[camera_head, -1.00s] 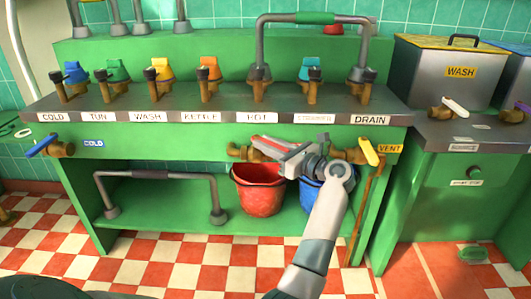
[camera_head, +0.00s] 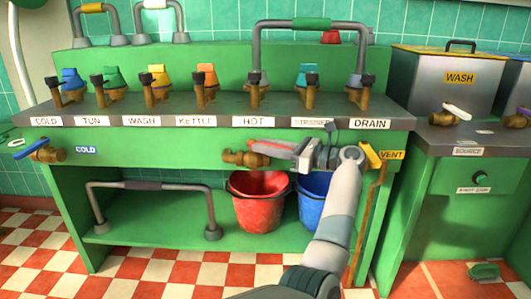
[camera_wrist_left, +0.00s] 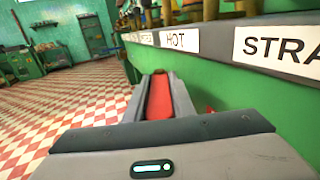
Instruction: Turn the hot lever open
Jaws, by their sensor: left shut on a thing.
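The red hot lever (camera_head: 268,144) sits on a brass valve (camera_head: 240,158) on the green bench front, below the HOT label (camera_head: 254,121). It lies roughly along the bench front, pointing right. My left gripper (camera_head: 293,149) reaches it from the right and is shut on it. In the left wrist view the red lever (camera_wrist_left: 160,98) lies between the two grey fingers, with the HOT label (camera_wrist_left: 182,41) above. The gripper hides the lever's right end. My right gripper is out of view.
The yellow vent lever (camera_head: 371,157) is close behind my wrist at the right. A blue cold lever (camera_head: 40,144) is at the far left. A red bucket (camera_head: 259,205) and a blue bucket (camera_head: 312,200) stand below. Brass taps line the bench top.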

